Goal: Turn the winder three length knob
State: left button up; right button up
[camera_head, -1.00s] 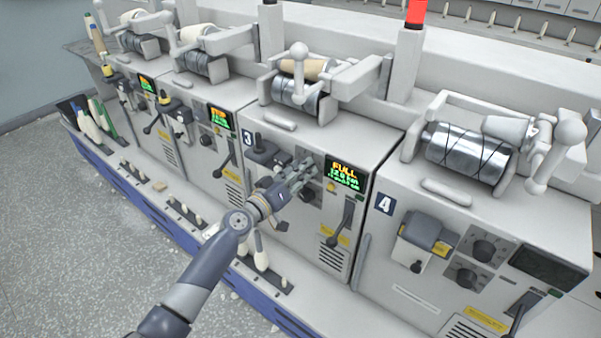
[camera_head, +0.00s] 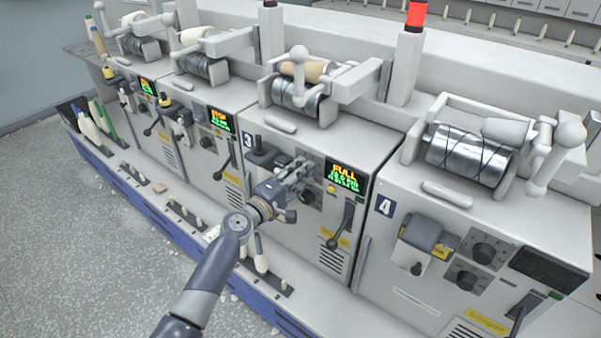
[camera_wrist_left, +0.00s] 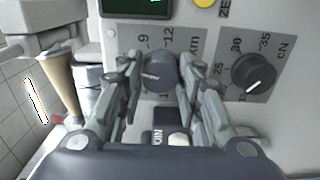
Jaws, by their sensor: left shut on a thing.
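Winder three (camera_head: 385,165) carries a plate with the number 3 and a lit screen (camera_head: 345,177) reading FULL. Its length knob (camera_wrist_left: 160,72) is dark and round, on a grey km scale with 9 and 12 showing, in the left wrist view. My left gripper (camera_wrist_left: 158,80) has one finger on each side of this knob and is shut on it. In the head view my left gripper (camera_head: 300,168) is against the panel left of the screen and hides the knob. My right gripper is not in view.
A second knob (camera_wrist_left: 253,73) with a cN scale sits right of the length knob. A black lever (camera_head: 340,226) hangs below the screen. A bobbin cone (camera_wrist_left: 62,85) shows at the left. Winder four (camera_head: 450,215) stands at the right.

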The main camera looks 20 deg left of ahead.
pick_arm(q)
jog(key=shift+n+p, duration=0.65)
jog(key=shift+n, duration=2.35)
jog(key=shift+f, duration=0.1)
jog(key=o, duration=1.1)
jog(key=shift+s, duration=0.1)
jog(key=v, duration=1.2)
